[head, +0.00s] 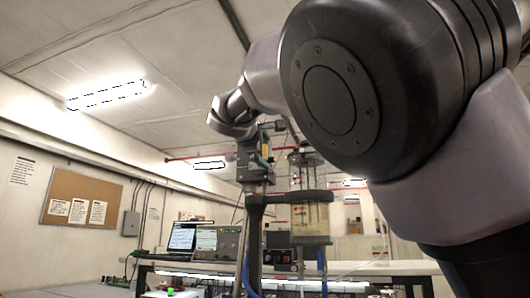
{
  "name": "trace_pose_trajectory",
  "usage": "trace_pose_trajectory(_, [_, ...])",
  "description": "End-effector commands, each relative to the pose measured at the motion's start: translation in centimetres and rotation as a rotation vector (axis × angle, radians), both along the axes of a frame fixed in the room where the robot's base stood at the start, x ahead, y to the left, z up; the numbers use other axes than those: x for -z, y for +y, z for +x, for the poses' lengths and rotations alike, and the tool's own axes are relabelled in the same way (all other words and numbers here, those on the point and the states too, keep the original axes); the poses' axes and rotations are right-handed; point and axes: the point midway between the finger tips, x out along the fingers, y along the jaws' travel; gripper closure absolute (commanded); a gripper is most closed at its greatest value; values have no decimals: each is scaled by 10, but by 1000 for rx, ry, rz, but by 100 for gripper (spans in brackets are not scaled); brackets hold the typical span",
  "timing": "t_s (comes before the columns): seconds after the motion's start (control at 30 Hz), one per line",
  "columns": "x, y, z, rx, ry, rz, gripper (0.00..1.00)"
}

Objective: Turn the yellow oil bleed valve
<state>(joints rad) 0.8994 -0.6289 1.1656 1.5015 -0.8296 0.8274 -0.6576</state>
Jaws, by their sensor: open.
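A clear upright cylinder (310,215) with pale yellowish fluid stands beyond my arm, near the middle of the head view. My gripper (256,180) is at the far end of the arm, to the left of the cylinder. It is open. Its fingertips are small and hard to separate from the dark stand below. I cannot see it touching the valve.
A workbench (390,268) with a pale top runs behind the cylinder. A laptop (187,237) and a grey instrument (218,243) stand left of the cylinder. A blue hose (246,270) hangs near the dark stand. A corkboard (82,198) is on the left wall.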

Motion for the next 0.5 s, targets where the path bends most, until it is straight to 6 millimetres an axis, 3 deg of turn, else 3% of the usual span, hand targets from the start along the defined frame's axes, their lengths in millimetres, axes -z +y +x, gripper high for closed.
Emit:
trace_pose_trajectory(0.17, [0, 4, -11, -3, -1, -2, 3])
trace_pose_trajectory(0.5, [0, 23, -74, -3, -2, -2, 3])
